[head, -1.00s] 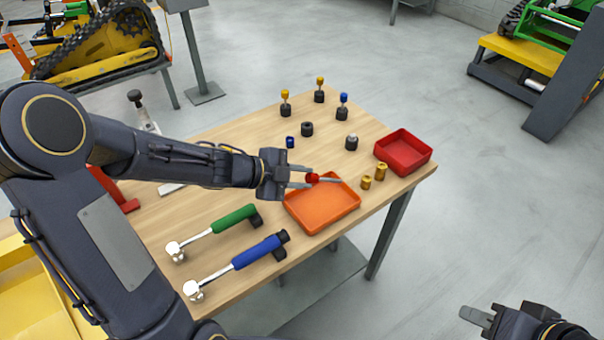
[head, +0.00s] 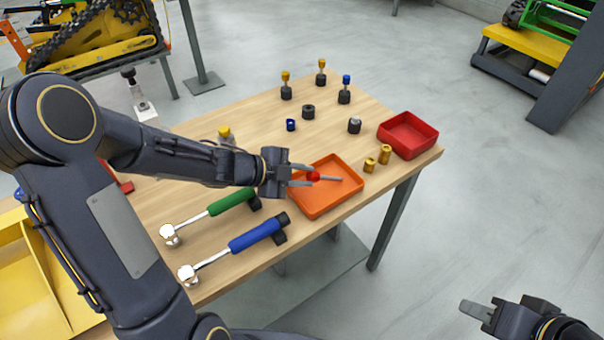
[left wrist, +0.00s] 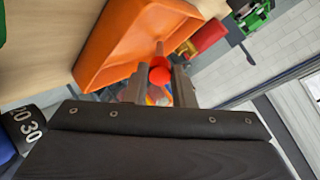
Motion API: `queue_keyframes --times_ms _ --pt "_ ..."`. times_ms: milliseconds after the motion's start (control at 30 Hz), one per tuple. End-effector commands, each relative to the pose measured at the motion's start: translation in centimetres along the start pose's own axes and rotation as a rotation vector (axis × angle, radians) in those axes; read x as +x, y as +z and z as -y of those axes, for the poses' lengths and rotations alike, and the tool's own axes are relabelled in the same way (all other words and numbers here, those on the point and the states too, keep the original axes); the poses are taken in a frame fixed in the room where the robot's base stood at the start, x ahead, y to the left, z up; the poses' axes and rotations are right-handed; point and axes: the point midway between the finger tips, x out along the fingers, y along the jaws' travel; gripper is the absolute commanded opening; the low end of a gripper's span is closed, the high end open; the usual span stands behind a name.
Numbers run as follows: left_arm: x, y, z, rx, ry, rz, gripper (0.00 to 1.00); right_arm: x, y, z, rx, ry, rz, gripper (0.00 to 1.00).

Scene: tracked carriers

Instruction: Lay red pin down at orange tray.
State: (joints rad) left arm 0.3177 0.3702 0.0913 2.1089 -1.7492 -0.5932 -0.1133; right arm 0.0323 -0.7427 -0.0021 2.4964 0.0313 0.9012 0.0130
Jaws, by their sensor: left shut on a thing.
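The red pin (head: 314,176) has a red head and a grey shank. My left gripper (head: 305,176) is shut on its red head, and the shank points to the right, roughly level. The orange tray (head: 318,209) lies on the table under the gripper and pin. I cannot tell exactly how high the pin is above the tray floor. In the left wrist view the red pin (left wrist: 159,75) sits between the fingers, with the orange tray (left wrist: 105,50) beyond. My right gripper (head: 478,311) is at the lower right, away from the table; its opening is unclear.
A red tray (head: 407,135) and two brass pieces (head: 370,165) are right of the orange tray. A green-handled hammer (head: 232,202) and a blue-handled hammer (head: 255,236) lie in front. Several dark holders, some with coloured pins (head: 344,90), stand at the back.

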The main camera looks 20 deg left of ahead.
Motion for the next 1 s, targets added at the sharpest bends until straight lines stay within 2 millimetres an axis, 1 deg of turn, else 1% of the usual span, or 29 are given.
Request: queue_keyframes --times_ms 67,100,267,567,667,900,1000 --pt "0.0 0.0 0.0 0.000 0.000 0.000 0.01 0.0 0.0 0.0 0.000 0.000 0.000 0.33" --pt "0.0 0.0 0.0 0.000 0.000 0.000 0.28 0.0 0.0 0.0 0.000 0.000 0.000 0.33" --pt "0.0 0.0 0.0 0.000 0.000 0.000 0.48 0.0 0.0 0.0 0.000 0.000 0.000 0.33" --pt "-0.3 0.0 0.1 0.001 -0.001 0.001 0.48 -0.1 0.0 0.0 0.000 0.000 0.000 0.33" --pt "-1.3 0.0 0.2 0.000 -0.003 0.004 0.48 -0.4 -0.2 0.2 0.000 0.000 0.000 0.33" --pt "-5.5 -0.1 0.2 0.000 -0.003 0.004 0.48 -1.2 -0.6 0.6 0.000 0.000 0.000 0.33" --pt "-6.8 0.0 0.1 0.001 -0.002 0.003 0.48 -1.4 -0.7 0.6 0.000 0.000 0.000 0.33"
